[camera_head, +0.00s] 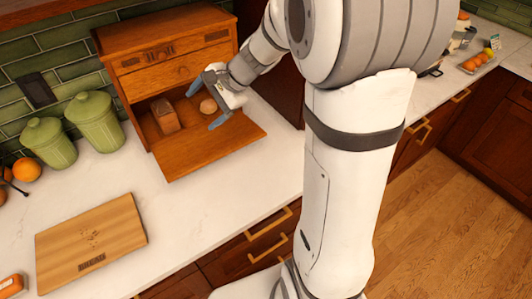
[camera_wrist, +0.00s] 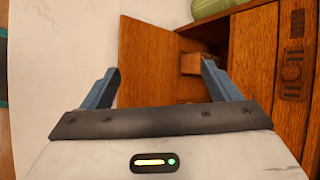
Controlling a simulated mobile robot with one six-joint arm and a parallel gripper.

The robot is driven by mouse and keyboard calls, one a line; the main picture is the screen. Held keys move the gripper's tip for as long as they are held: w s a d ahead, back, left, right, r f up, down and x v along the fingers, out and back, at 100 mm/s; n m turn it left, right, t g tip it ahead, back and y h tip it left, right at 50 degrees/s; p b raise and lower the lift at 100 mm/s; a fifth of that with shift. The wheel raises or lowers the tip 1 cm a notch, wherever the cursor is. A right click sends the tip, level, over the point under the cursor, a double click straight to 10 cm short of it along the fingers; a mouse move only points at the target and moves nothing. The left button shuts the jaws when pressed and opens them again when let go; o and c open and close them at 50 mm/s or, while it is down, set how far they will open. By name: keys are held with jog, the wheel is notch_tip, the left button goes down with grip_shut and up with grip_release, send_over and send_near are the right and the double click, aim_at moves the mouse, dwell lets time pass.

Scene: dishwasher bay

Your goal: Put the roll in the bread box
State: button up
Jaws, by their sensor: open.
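The wooden bread box (camera_head: 168,48) stands against the tiled wall, its front flap (camera_head: 208,146) folded down onto the counter. The round, light-brown roll (camera_head: 208,105) shows at the right side of the open lower compartment and appears to rest inside it. My gripper (camera_head: 206,106) is open in front of the opening, its blue fingers apart, with the roll showing between them in the head view. In the wrist view my gripper (camera_wrist: 160,74) has nothing between its fingers, and the flap (camera_wrist: 150,50) lies beyond it. The roll cannot be made out there.
A brown loaf (camera_head: 165,116) sits in the left of the compartment; part of it shows in the wrist view (camera_wrist: 197,63). Green canisters (camera_head: 95,122) stand left of the box. A cutting board (camera_head: 92,240) lies in front of them. The counter (camera_head: 195,205) before the flap is clear.

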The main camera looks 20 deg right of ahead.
jog(key=s+d+r+n+h, duration=0.1)
jog(key=s+d+n+h, duration=0.1)
jog(key=s+n, duration=0.2)
jog(key=s+d+r+n+h, duration=0.1)
jog(key=s+d+n+h, duration=0.1)
jog(key=s, duration=0.9)
jog(key=s+d+r+n+h, duration=0.1)
jog(key=s+d+n+h, duration=0.2)
jog(key=s+n, duration=0.3)
jog(key=shift+s+h, duration=0.3)
jog(key=shift+s, duration=0.9)
notch_tip(320, 180, down, 7)
jog(key=b, duration=0.5)
jog(key=shift+w+g+b, duration=0.25)
jog(key=shift+g+b, duration=0.05)
jog(key=shift+b, duration=0.1)
jog(key=shift+c, duration=0.2)
